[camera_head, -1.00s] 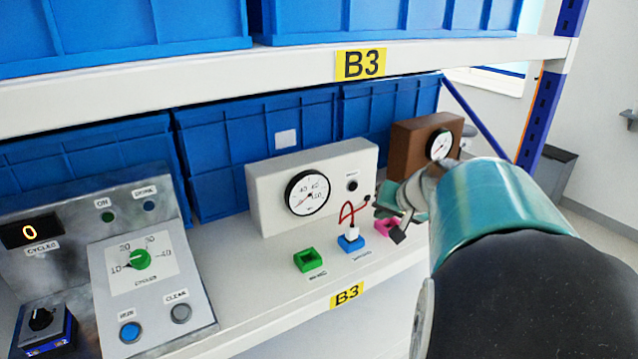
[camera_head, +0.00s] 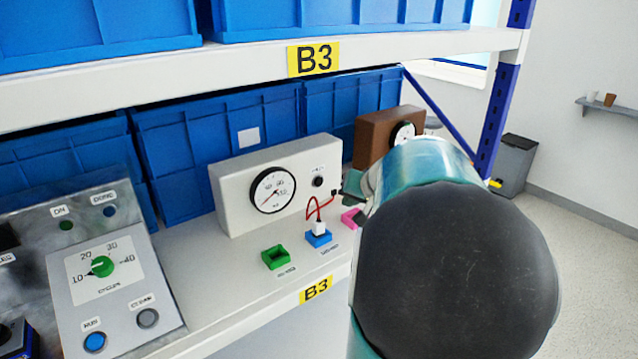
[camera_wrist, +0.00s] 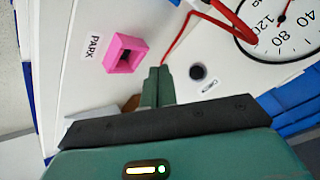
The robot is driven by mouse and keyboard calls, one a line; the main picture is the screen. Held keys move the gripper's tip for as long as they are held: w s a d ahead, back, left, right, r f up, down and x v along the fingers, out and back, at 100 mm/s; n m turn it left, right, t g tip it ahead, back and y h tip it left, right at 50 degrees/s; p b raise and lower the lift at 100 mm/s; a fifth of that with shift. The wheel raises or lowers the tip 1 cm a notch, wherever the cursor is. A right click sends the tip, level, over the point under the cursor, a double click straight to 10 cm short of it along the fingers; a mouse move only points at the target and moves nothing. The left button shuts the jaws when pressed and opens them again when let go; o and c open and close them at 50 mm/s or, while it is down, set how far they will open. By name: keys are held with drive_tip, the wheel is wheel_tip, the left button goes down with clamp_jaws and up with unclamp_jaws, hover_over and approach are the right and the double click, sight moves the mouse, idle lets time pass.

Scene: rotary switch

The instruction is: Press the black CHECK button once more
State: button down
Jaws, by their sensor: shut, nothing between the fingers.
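The black CHECK button (camera_head: 318,181) sits on the front of the white gauge box (camera_head: 232,208), right of the round dial (camera_head: 273,190). In the wrist view the button (camera_wrist: 197,72) is a dark round knob beside a small label too blurred to read surely. My gripper (camera_wrist: 158,70) is shut and empty. Its fingertips show just left of the button in the wrist view, apart from it in the picture; the depth gap cannot be told. In the head view my arm covers most of the gripper, and dark finger parts show near the box's right end.
A red cable (camera_head: 309,206) runs to a white plug (camera_head: 319,229) in a blue holder (camera_head: 318,240). A green holder (camera_head: 274,258) stands left, a pink PARK holder (camera_wrist: 126,53) near my fingers. A brown gauge box (camera_head: 371,139) stands behind my arm. A control panel (camera_head: 165,318) is at left.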

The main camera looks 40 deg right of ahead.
drive_tip(key=shift+w+d, duration=0.2)
drive_tip(key=shift+w, duration=1.8)
drive_tip(key=shift+w+d, duration=0.2)
drive_tip(key=shift+w, duration=1.75)
drive_tip(key=shift+w, duration=0.4)
drive_tip(key=shift+w+d, duration=0.15)
drive_tip(key=shift+w, duration=0.25)
drive_tip(key=shift+s, duration=0.85)
drive_tip(key=shift+s+a, duration=0.2)
drive_tip(key=shift+s, duration=1.05)
drive_tip(key=shift+s+a, duration=0.2)
drive_tip(key=shift+s, duration=1)
